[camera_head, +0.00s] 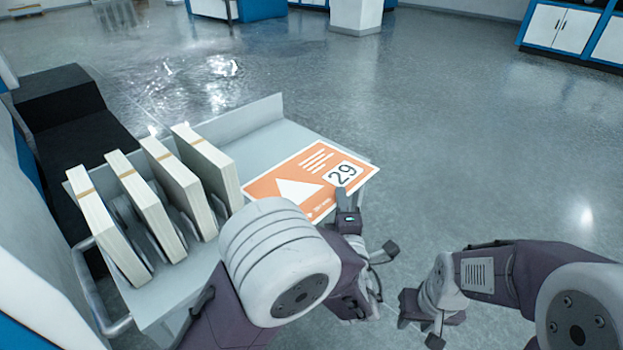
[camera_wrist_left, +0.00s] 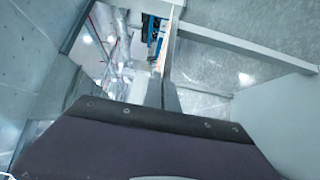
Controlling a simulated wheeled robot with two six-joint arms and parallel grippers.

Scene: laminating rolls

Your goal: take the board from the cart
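The board (camera_head: 275,186) is a flat orange panel with a white border, a white triangle and the number 29. It lies at the right end of the grey cart (camera_head: 262,140), near its front edge. My left gripper (camera_head: 346,208) is at the board's near right edge, with one finger over its top face. In the left wrist view the board shows edge-on as a thin strip (camera_wrist_left: 168,48) between the close-set fingers (camera_wrist_left: 162,95), which look shut on it. The lower finger is hidden in the head view. My right gripper (camera_head: 420,318) is empty, fingers apart, right of the cart.
Several thick cream-coloured panels (camera_head: 207,165) stand in a rack on the cart's left part. A black block (camera_head: 75,130) is behind them. White and blue cabinets (camera_head: 562,28) stand far back. The floor (camera_head: 470,140) right of the cart is clear.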

